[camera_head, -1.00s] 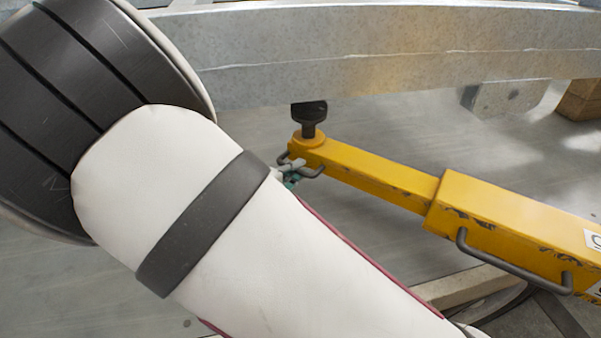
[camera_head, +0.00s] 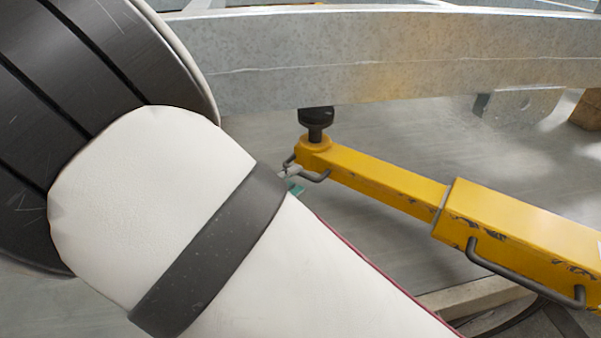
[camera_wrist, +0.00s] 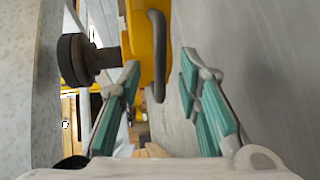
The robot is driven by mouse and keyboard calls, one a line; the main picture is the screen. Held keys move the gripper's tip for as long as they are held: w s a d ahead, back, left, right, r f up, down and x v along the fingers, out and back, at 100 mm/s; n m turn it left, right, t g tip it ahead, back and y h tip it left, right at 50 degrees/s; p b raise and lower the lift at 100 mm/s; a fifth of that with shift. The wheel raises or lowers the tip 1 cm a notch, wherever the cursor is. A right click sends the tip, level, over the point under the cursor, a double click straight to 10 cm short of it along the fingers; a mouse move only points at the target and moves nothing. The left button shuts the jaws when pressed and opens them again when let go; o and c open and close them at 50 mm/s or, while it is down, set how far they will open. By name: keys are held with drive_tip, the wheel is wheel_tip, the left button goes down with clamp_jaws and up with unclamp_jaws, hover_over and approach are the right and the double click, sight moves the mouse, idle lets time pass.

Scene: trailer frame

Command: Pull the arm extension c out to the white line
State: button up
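The yellow arm extension c (camera_head: 385,187) sticks out of a wider yellow sleeve (camera_head: 525,227). A thin pale edge shows at the sleeve's mouth; I cannot tell whether it is the white line. A dark bent handle (camera_head: 316,176) is on the extension's outer end, below a black round pad (camera_head: 316,117). In the wrist view the handle (camera_wrist: 157,55) stands between the two teal-padded fingers of my gripper (camera_wrist: 160,64), with gaps on both sides. The gripper is open around it. In the head view my arm hides most of the gripper; only a grey-teal bit (camera_head: 292,178) shows.
A galvanized beam (camera_head: 400,55) runs across above the extension, and close along the left in the wrist view. The sleeve has its own larger dark handle (camera_head: 525,275). A pale bar (camera_head: 465,295) lies below. Grey floor is clear under the extension.

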drive_tip(key=v, duration=0.7)
drive_tip(key=shift+s, duration=0.2)
drive_tip(key=shift+a, duration=0.1)
